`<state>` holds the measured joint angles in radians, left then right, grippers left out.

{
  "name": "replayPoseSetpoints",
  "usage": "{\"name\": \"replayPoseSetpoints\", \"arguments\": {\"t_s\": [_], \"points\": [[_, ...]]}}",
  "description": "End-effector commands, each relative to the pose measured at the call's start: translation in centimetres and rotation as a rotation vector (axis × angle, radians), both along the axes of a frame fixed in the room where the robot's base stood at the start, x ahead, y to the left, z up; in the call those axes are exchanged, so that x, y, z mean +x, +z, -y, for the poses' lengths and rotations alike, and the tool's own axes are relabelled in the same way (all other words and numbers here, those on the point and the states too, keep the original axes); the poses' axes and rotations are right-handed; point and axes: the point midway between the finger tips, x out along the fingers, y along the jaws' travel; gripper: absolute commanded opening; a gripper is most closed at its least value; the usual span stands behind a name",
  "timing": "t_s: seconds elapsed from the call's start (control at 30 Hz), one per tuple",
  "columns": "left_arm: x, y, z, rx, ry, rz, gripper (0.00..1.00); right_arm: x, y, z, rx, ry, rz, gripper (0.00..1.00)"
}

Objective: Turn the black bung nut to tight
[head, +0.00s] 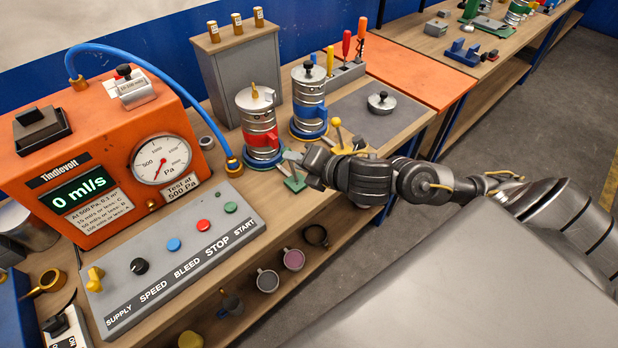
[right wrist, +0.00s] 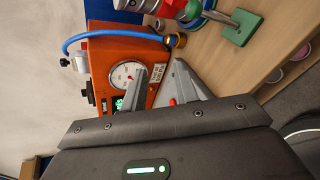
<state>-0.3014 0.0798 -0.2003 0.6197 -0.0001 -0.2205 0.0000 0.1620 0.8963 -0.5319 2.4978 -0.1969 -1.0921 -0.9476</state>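Two metal duct cylinders stand on the wooden bench. The one with blue clamp parts (head: 310,100) has a black nut (head: 308,65) on its top lid. The nearer one with a red clamp (head: 260,130) has a brass-coloured nut (head: 255,92) on its lid. A separate round metal lid with a black knob (head: 381,103) lies on the grey mat. My right gripper (head: 297,158) is low beside the base of the red-clamped cylinder, well away from the black nut. Its fingers (right wrist: 160,88) stand apart with nothing between them in the right wrist view. My left gripper is not in view.
The orange test machine (head: 110,170) and its button panel (head: 175,255) stand at the left. A green stand (head: 295,182) is close to my right gripper. Screwdrivers in a rack (head: 345,72) stand behind the mat.

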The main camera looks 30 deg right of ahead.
Motion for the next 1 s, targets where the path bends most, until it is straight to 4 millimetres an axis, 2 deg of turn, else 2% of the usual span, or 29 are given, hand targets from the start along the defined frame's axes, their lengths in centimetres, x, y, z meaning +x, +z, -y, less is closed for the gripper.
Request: {"name": "replayPoseSetpoints", "arguments": {"t_s": [0.1, 0.3, 0.7, 0.73, 0.93, 1.0], "points": [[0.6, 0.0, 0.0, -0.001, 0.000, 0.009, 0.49, -0.9, -1.9, -0.5, 0.153, -0.108, -0.079, 0.30], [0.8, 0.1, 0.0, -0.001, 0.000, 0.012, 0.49, -1.8, -3.7, -0.5, 0.299, -0.226, -0.154, 0.30], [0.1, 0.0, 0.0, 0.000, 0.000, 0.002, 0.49, -2.2, -4.2, -0.4, 0.345, -0.271, -0.177, 0.30], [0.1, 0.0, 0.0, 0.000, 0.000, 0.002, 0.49, -2.2, -4.2, -0.4, 0.345, -0.271, -0.177, 0.31], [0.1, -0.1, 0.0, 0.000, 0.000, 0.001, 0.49, -2.1, -4.3, -0.1, 0.343, -0.269, -0.175, 0.57], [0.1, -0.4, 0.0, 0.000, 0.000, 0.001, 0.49, -1.8, -4.8, 0.7, 0.345, -0.269, -0.172, 0.58]]}}
